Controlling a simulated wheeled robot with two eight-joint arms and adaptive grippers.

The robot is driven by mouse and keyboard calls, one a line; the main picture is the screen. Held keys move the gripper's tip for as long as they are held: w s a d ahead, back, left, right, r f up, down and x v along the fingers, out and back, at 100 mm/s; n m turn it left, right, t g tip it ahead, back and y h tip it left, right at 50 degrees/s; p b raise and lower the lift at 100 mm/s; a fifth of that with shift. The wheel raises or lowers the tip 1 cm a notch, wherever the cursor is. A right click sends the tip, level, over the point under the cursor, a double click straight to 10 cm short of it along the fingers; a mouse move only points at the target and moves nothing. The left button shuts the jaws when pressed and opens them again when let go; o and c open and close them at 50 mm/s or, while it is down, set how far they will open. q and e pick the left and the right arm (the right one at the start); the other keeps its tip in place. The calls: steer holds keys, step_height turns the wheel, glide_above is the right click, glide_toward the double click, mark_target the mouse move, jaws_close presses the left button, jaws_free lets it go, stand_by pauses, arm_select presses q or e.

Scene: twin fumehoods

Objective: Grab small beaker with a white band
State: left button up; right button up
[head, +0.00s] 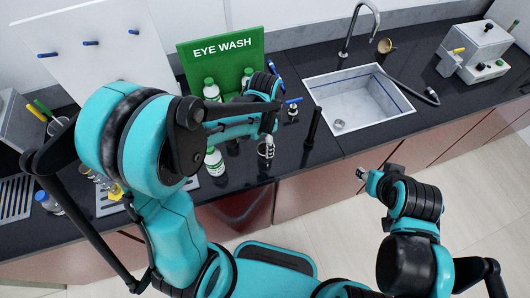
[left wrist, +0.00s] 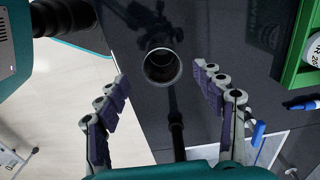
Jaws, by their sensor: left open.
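A small round vessel, seemingly the small beaker (left wrist: 162,68), shows from above in the left wrist view, with a pale grey rim and a dark inside. A white band cannot be made out clearly. My left gripper (left wrist: 164,82) is open, with its two fingers to either side of and short of the vessel, apart from it in the picture. In the head view my left gripper (head: 268,146) is over the dark counter near its front edge, and it partly hides the vessel. My right gripper (head: 363,174) is beyond the counter's front edge, too small to read.
A green eye wash station (head: 220,62) with white bottles stands behind my left gripper. A black upright post (head: 313,127) stands to its right, before the sink (head: 355,98).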

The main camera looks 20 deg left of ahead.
arm_select(q)
steer(key=f, duration=0.2)
steer(key=f+b, duration=0.1)
steer(key=f, duration=0.1)
steer(key=shift+w+f, duration=0.2)
steer(key=shift+f, duration=0.2)
steer(key=shift+c, duration=0.2)
steer(key=c, duration=1.2)
steer(key=shift+r, duration=0.2)
